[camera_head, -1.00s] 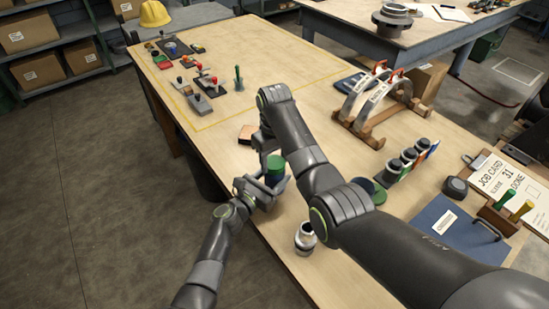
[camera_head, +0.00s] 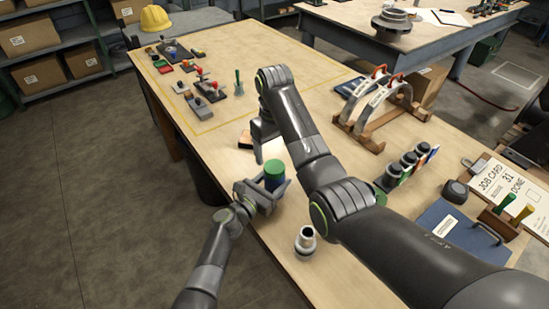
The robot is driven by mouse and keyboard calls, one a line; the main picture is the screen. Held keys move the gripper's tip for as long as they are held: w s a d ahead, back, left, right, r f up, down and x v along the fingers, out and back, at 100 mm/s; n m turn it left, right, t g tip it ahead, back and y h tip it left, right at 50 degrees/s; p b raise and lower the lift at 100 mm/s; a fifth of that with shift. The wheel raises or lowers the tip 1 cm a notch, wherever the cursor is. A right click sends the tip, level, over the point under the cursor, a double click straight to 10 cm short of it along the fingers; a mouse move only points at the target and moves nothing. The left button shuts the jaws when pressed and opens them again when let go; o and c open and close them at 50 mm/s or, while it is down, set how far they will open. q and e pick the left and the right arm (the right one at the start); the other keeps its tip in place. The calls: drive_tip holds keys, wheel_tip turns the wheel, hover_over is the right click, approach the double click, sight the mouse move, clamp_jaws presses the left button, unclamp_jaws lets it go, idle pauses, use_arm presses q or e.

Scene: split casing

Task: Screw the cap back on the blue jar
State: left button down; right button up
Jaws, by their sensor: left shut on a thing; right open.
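The blue jar (camera_head: 275,186) stands upright between the fingers of my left gripper (camera_head: 270,194), which is shut on it near the table's front edge. A green cap (camera_head: 274,167) sits on top of the jar. Whether it is fully seated cannot be told. My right gripper (camera_head: 259,153) is open and empty, just behind and left of the cap, apart from it. Its far finger is partly hidden by its own arm.
A silver and black cylinder (camera_head: 305,241) stands near the front edge. Small dark-capped containers (camera_head: 408,160) stand right of my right arm, near a blue folder (camera_head: 447,229). A wooden rack (camera_head: 374,130) stands behind. A wooden block (camera_head: 245,137) lies beside my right gripper.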

drive_tip(key=shift+r, duration=0.9)
use_arm(q)
drive_tip(key=shift+c, duration=2.2)
unclamp_jaws()
drive_tip(key=b+v, duration=0.1)
drive_tip(key=v, duration=1.6)
drive_tip(key=shift+s, duration=0.2)
use_arm(e)
drive_tip(key=shift+f, duration=0.7)
use_arm(q)
drive_tip(key=shift+a, duration=0.15)
use_arm(e)
drive_tip(key=shift+s+a, duration=0.1)
